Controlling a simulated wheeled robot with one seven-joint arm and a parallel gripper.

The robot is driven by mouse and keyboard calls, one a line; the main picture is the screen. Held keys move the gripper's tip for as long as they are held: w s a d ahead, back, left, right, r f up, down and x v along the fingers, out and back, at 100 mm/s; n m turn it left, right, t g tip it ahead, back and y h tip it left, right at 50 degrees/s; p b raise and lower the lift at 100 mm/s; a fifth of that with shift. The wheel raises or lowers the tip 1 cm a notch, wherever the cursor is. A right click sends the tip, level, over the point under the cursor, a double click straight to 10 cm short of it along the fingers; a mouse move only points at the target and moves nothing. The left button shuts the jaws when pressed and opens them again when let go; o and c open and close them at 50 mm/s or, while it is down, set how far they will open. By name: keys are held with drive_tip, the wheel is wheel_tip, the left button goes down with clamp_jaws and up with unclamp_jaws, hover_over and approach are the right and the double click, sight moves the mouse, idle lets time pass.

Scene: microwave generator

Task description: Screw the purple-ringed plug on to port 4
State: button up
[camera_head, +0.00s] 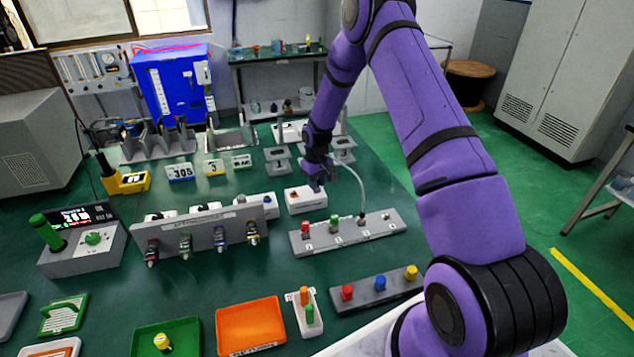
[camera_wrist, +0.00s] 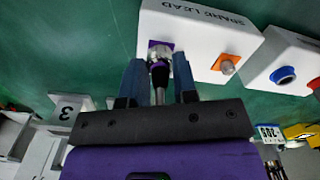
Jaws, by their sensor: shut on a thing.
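My gripper (camera_wrist: 160,75) is shut on the purple-ringed plug (camera_wrist: 159,62), a dark and metallic plug pointing at the white box marked SPARE LEAD (camera_wrist: 195,20). Purple shows at the plug's tip against that box; I cannot tell whether the plug is still seated in it. In the head view my gripper (camera_head: 318,182) is low over the same white box (camera_head: 306,203), and the plug is hidden there. The grey port strip (camera_head: 350,240) lies just in front and to the right. Its left ports carry red and green caps; port 4's number is too small to read.
A pale cable (camera_head: 361,185) arcs from the port strip up toward my gripper. A grey panel with several coloured connectors (camera_head: 200,240) stands to the left. A grey block with red, blue and yellow caps (camera_head: 378,290) lies in front. An orange tray (camera_head: 250,325) is at the front.

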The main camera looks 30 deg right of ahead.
drive_tip(key=shift+n, duration=1.9)
drive_tip(key=o, duration=0.9)
drive_tip(key=shift+o, duration=0.2)
wheel_tip(320, 180, up, 11)
drive_tip(key=shift+f, duration=0.1)
drive_tip(key=shift+s, duration=0.15)
